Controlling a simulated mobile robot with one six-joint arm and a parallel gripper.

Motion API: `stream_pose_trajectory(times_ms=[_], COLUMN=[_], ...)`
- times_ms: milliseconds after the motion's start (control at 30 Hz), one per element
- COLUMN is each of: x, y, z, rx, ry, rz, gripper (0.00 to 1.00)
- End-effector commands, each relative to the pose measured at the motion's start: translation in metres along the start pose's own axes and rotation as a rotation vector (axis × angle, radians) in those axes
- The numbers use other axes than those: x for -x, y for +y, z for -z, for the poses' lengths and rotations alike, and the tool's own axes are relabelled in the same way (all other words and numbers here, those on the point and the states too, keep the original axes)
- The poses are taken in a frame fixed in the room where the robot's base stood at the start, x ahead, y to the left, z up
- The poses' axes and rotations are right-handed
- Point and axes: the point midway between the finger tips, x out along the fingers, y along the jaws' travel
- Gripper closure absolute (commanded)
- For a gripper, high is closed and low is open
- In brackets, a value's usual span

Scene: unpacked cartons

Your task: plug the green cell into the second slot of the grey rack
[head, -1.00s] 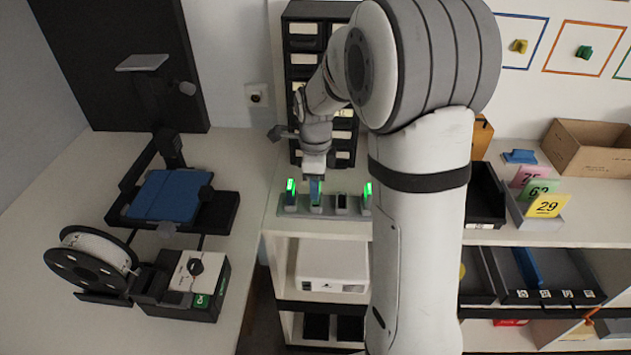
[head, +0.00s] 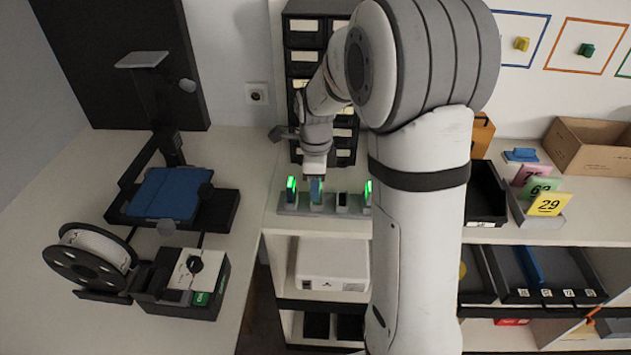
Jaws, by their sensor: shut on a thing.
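The grey rack (head: 328,210) stands on the shelf top and has a row of slots. My gripper (head: 316,178) points down and is shut on the green cell (head: 316,192), which looks blue-green here. The cell is upright at the second slot from the left, with its lower end at the rack. I cannot tell whether it is fully seated. A cell with a bright green light (head: 291,188) stands in the leftmost slot. Another lit cell (head: 367,192) stands at the right, partly hidden by my arm. The third position (head: 342,201) shows a dark opening with no lit cell.
A black drawer cabinet (head: 302,57) stands close behind the rack. At the left are a printer with a blue bed (head: 168,194) and a filament spool (head: 90,255). A black tray (head: 486,195) and numbered cards (head: 549,204) lie right of my arm.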

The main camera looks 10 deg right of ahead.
Motion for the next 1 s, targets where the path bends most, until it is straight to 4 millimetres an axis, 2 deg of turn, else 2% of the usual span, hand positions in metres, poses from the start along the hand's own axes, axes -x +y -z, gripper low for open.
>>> stream_pose_trajectory(times_ms=[600,1000], x=[0.0002,-0.0065], y=[-0.0002,-0.0002], z=[0.0004,0.0007], rx=[-0.001,-0.001], ry=[0.0,0.0], rz=[0.0,0.0], gripper=[0.93,0.93])
